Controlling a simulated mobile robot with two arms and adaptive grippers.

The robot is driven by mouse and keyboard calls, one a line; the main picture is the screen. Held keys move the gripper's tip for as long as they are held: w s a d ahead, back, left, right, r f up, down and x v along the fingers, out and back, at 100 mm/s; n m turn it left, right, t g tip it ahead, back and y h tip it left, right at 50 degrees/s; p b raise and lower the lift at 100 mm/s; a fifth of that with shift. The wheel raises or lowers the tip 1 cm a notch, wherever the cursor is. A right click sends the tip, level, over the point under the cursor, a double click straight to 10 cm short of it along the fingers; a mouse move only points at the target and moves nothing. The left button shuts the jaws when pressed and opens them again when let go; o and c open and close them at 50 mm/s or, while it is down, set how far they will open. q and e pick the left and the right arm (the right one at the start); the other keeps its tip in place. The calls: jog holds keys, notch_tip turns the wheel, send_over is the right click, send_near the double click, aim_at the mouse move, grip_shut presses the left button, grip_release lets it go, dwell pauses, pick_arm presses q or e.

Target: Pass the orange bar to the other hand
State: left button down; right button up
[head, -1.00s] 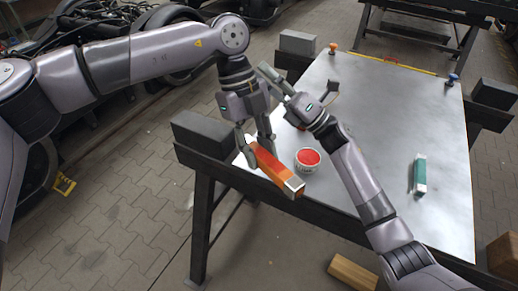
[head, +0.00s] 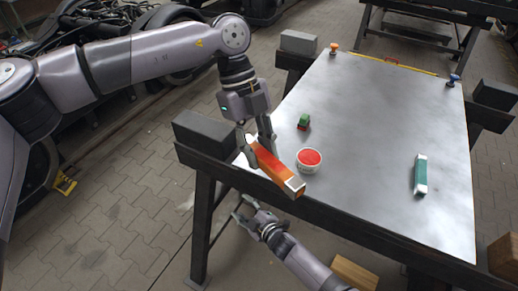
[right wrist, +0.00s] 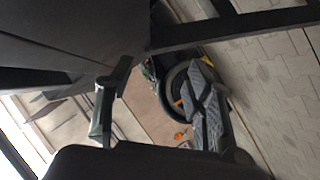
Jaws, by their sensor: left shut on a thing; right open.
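The orange bar (head: 273,168) has a pale end and hangs tilted over the near left edge of the metal table in the head view. My left gripper (head: 257,149) is shut on its upper left part, from above. The lower right end of the bar is free. My right gripper (head: 240,212) is open and empty, lower than the bar, in front of the table's near edge. Its two fingers (right wrist: 103,112) show in the right wrist view, apart with nothing between them. The bar cannot be made out in that view.
On the table (head: 382,120) are a white tub with red content (head: 309,160), a small green object (head: 304,121) and a teal-and-white bar (head: 420,174). The dark table frame (head: 330,222) runs close above my right gripper. A wooden block (head: 354,272) lies on the floor.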

jog(key=s+d+f+m+g+h, duration=0.2)
jog(key=s+d+f+m+h, duration=0.15)
jog(key=s+d+f, duration=0.55)
jog(key=s+d+f+m+g+h, duration=0.25)
jog(key=s+d+f+m, duration=0.3)
jog(key=s+f, duration=0.6)
jog(key=s+d+f+m+g, duration=0.1)
jog(key=s+d+f+g, duration=0.1)
jog(key=s, duration=0.7)
jog(key=s+d+f+m+g+h, duration=0.1)
jog(key=s+d+f, duration=0.3)
jog(key=s, duration=0.6)
jog(key=s+d+f+m+g, duration=0.3)
jog(key=s+d, duration=0.2)
jog(key=s, duration=0.4)
jog(key=shift+s+f+h, duration=0.3)
jog(key=shift+f+h, duration=0.05)
jog(key=shift+h, duration=0.05)
jog(key=shift+g, duration=0.25)
